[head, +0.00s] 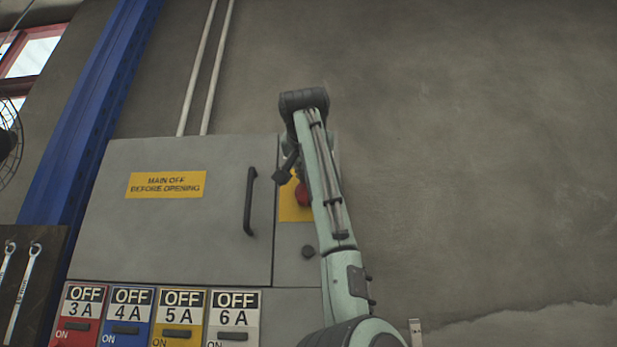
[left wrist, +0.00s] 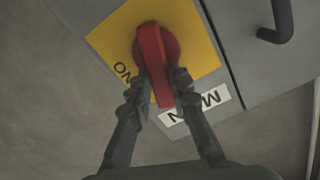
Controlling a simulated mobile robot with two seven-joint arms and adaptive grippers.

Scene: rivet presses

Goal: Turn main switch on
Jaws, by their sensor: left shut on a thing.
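The main switch is a red rotary handle on a yellow plate. In the head view the red handle (head: 302,194) and yellow plate (head: 291,210) are partly covered by my left arm. In the left wrist view the red handle (left wrist: 153,45) stands over the yellow plate (left wrist: 195,40), its grip end pointing down in the picture. The letters "ON" show left of it, and a white "MAIN" label (left wrist: 205,105) is below right, upside down. My left gripper (left wrist: 164,82) has its two fingers shut on either side of the grip end. My right gripper is not in view.
A grey cabinet door (head: 180,235) with a dark handle (head: 250,202) and a yellow warning sign (head: 166,184) is left of the switch. Below are several breaker switches marked OFF (head: 128,315). A blue beam (head: 85,120) stands left. The wall on the right is bare.

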